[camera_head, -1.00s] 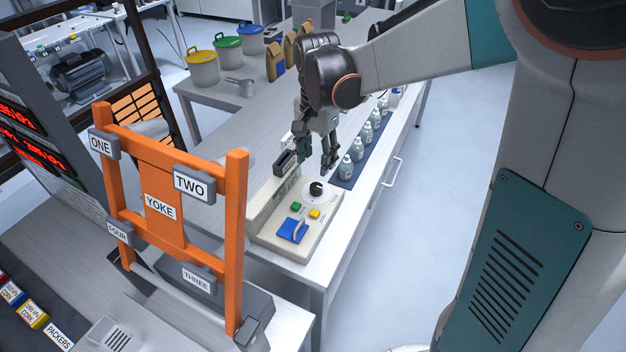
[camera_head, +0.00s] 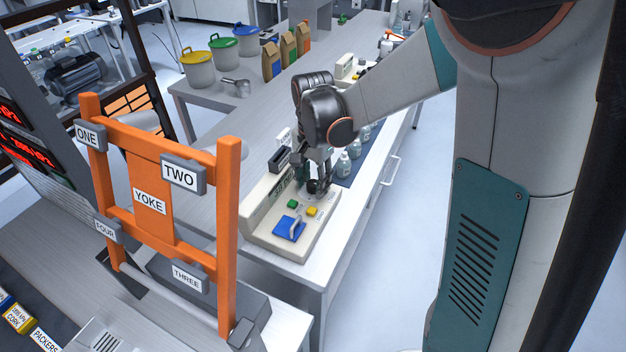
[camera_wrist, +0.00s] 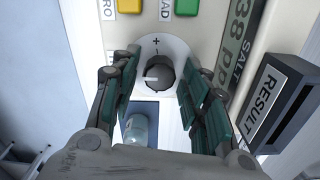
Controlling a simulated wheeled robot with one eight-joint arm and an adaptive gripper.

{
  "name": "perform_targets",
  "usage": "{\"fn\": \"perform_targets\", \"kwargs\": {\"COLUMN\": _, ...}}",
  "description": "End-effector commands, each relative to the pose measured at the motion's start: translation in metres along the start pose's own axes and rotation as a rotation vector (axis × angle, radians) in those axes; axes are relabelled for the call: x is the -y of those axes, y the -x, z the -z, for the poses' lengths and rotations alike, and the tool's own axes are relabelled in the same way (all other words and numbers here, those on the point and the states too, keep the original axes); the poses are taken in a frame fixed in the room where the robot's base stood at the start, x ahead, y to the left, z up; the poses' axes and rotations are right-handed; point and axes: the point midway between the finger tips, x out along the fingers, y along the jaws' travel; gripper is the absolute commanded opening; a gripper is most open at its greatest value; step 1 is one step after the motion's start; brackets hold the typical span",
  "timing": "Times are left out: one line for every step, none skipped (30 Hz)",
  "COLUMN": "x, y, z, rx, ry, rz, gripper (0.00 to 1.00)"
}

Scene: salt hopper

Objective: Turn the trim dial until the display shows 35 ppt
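The trim dial is a dark round knob (camera_wrist: 160,76) with a pale pointer line, set on a white disc with a plus mark. In the head view the dial (camera_head: 318,188) is mostly covered by my gripper. My gripper (camera_wrist: 158,95) is open, with one green-padded finger on each side of the dial and gaps showing between pads and knob. In the head view my gripper (camera_head: 311,172) points down over the console (camera_head: 266,232). The display (camera_wrist: 239,35) lies to the right of the dial in the wrist view and appears to read 38 ppt, beside the word SALT.
A yellow button (camera_head: 312,211), a green button (camera_head: 292,203) and a blue plate with a lever (camera_head: 283,226) sit near the dial. A RESULT slot (camera_wrist: 277,100) is at the right. Bottles (camera_head: 343,163) stand behind. The orange yoke frame (camera_head: 228,240) stands at left.

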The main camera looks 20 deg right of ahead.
Motion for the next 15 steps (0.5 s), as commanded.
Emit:
{"fn": "perform_targets", "kwargs": {"x": 0.0000, "y": 0.0001, "z": 0.0000, "rx": 0.000, "ry": 0.000, "rz": 0.000, "gripper": 0.23}}
{"fn": "perform_targets", "kwargs": {"x": 0.0000, "y": 0.0001, "z": 0.0000, "rx": 0.000, "ry": 0.000, "rz": 0.000, "gripper": 0.16}}
{"fn": "perform_targets", "kwargs": {"x": 0.0000, "y": 0.0001, "z": 0.0000, "rx": 0.000, "ry": 0.000, "rz": 0.000, "gripper": 0.07}}
{"fn": "perform_targets", "kwargs": {"x": 0.0000, "y": 0.0001, "z": 0.0000, "rx": 0.000, "ry": 0.000, "rz": 0.000, "gripper": 0.03}}
{"fn": "perform_targets", "kwargs": {"x": 0.0000, "y": 0.0001, "z": 0.0000, "rx": 0.000, "ry": 0.000, "rz": 0.000, "gripper": 0.03}}
{"fn": "perform_targets", "kwargs": {"x": 0.0000, "y": 0.0001, "z": 0.0000, "rx": 0.000, "ry": 0.000, "rz": 0.000, "gripper": 0.03}}
{"fn": "perform_targets", "kwargs": {"x": 0.0000, "y": 0.0001, "z": -0.0001, "rx": 0.000, "ry": 0.000, "rz": 0.000, "gripper": 0.03}}
{"fn": "perform_targets", "kwargs": {"x": 0.0000, "y": 0.0001, "z": -0.0001, "rx": 0.000, "ry": 0.001, "rz": 0.000, "gripper": 0.03}}
{"fn": "perform_targets", "kwargs": {"x": 0.0000, "y": 0.0001, "z": 0.0000, "rx": 0.000, "ry": 0.002, "rz": 0.000, "gripper": 0.03}}
{"fn": "perform_targets", "kwargs": {"x": 0.0000, "y": 0.0001, "z": -0.0001, "rx": 0.000, "ry": 0.004, "rz": 0.000, "gripper": 0.03}}
{"fn": "perform_targets", "kwargs": {"x": 0.0000, "y": 0.0001, "z": -0.0001, "rx": 0.000, "ry": 0.007, "rz": 0.000, "gripper": 0.03}}
{"fn": "perform_targets", "kwargs": {"x": 0.0000, "y": 0.0001, "z": -0.0001, "rx": 0.000, "ry": 0.013, "rz": 0.000, "gripper": 0.03}}
{"fn": "perform_targets", "kwargs": {"x": 0.0000, "y": 0.0002, "z": -0.0001, "rx": 0.000, "ry": 0.020, "rz": 0.000, "gripper": 0.03}}
{"fn": "perform_targets", "kwargs": {"x": 0.0000, "y": 0.0002, "z": -0.0001, "rx": 0.000, "ry": 0.027, "rz": 0.000, "gripper": 0.03}}
{"fn": "perform_targets", "kwargs": {"x": -0.0001, "y": 0.0002, "z": -0.0001, "rx": 0.000, "ry": 0.039, "rz": 0.000, "gripper": 0.03}}
